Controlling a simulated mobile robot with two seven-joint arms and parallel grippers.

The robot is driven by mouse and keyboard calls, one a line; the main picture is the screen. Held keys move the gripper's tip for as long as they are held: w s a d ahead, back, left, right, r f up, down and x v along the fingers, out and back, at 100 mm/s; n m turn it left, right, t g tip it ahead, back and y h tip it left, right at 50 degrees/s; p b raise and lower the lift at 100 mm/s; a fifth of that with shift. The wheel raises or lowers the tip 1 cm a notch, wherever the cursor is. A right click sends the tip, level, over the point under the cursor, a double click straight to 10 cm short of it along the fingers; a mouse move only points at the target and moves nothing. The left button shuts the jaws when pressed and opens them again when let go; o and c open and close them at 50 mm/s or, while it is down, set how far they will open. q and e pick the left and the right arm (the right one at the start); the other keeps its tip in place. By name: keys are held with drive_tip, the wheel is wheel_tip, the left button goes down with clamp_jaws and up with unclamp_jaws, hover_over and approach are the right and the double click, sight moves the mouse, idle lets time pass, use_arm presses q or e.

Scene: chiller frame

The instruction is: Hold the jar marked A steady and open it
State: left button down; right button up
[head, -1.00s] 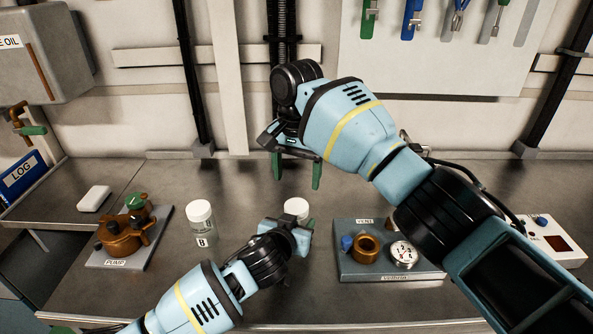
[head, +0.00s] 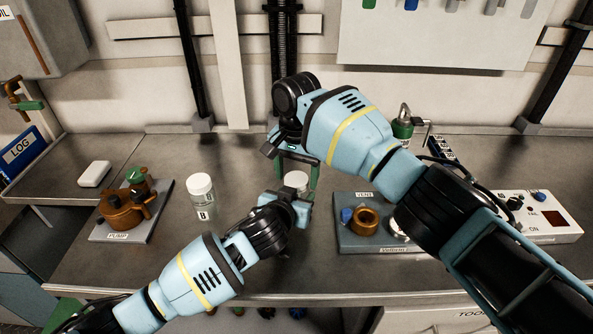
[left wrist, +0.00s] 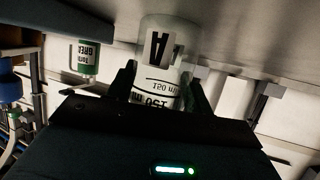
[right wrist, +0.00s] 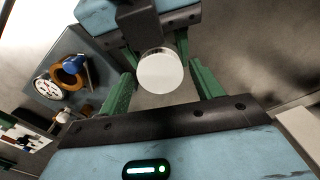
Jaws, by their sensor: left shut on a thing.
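The jar marked A is gripped between the dark fingers of my left gripper in the left wrist view, its glass body (left wrist: 165,52) showing a large A and volume marks. Its white lid (head: 297,180) shows in the head view and, round from above, in the right wrist view (right wrist: 160,70). My left gripper (head: 297,204) is shut on the jar's body low over the bench. My right gripper (head: 294,168) is open above the lid, pointing down. Its green fingers stand to either side of the lid with gaps in the right wrist view (right wrist: 161,88). The right arm hides part of the bench.
A second white-lidded jar marked B (head: 202,198) stands left of my left gripper. A pump (head: 122,208) on a plate is farther left. A grey plate (head: 383,246) with a brass fitting and gauge lies right. A white switch box (head: 540,216) stands at far right.

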drive_tip(key=c, duration=0.9)
drive_tip(key=n, duration=1)
drive_tip(key=o, duration=1.1)
drive_tip(key=shift+r, duration=0.1)
drive_tip(key=shift+r, duration=2.2)
drive_tip(key=shift+r+m, duration=0.45)
drive_tip(key=shift+m, duration=0.05)
drive_tip(key=shift+c, duration=0.4)
wheel_tip(320, 180, up, 3)
drive_tip(key=m, duration=0.4)
drive_tip(key=shift+f, duration=0.2)
